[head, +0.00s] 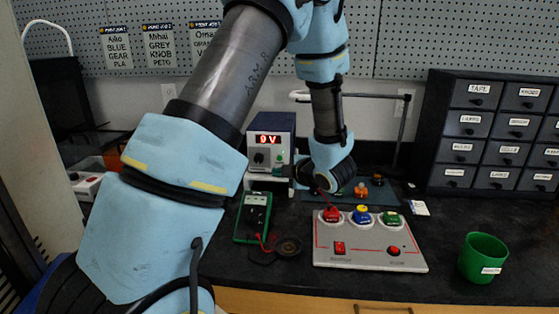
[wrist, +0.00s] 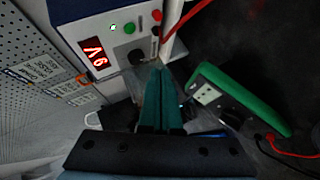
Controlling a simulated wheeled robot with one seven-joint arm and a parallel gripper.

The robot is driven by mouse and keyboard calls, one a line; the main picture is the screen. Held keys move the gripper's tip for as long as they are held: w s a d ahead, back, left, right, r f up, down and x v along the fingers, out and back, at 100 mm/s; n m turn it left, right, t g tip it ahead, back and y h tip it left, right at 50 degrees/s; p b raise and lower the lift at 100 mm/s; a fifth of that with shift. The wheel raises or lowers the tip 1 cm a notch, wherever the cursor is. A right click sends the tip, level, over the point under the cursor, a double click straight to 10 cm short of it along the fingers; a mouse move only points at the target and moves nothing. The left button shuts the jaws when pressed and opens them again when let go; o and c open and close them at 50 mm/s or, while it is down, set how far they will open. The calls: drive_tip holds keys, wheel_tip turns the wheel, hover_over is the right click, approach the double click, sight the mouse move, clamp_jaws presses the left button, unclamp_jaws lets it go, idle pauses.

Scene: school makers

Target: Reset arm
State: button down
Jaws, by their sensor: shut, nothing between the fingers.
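My gripper shows in the wrist view (wrist: 159,70), with its two teal fingers shut together and nothing between them. It points toward the front of the power supply (wrist: 110,40), close to its lower edge; I cannot tell whether they touch. In the head view my arm crosses from the lower left to the upper middle and bends down toward the bench. Its dark wrist end hangs between the power supply (head: 270,140) and the button panel (head: 370,252), and the fingers are hard to make out there.
A green multimeter (head: 253,217) lies on the black bench, left of the button panel with red, blue and green knobs. A green cup (head: 484,258) stands at the right. Black labelled drawers (head: 490,125) stand at the back right. The bench between panel and cup is clear.

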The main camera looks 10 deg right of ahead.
drive_tip(key=s+a+r+m+g+h, duration=0.1)
drive_tip(key=s+a+m+g+h, duration=0.4)
drive_tip(key=s+a+m+g, duration=0.5)
drive_tip(key=s+a+m, duration=0.6)
drive_tip(key=s+m, duration=0.1)
drive_tip(key=m, duration=0.3)
drive_tip(key=shift+s+r+m+h, duration=0.2)
drive_tip(key=shift+r+m+h, duration=0.1)
drive_tip(key=shift+r, duration=0.1)
idle(1.1)
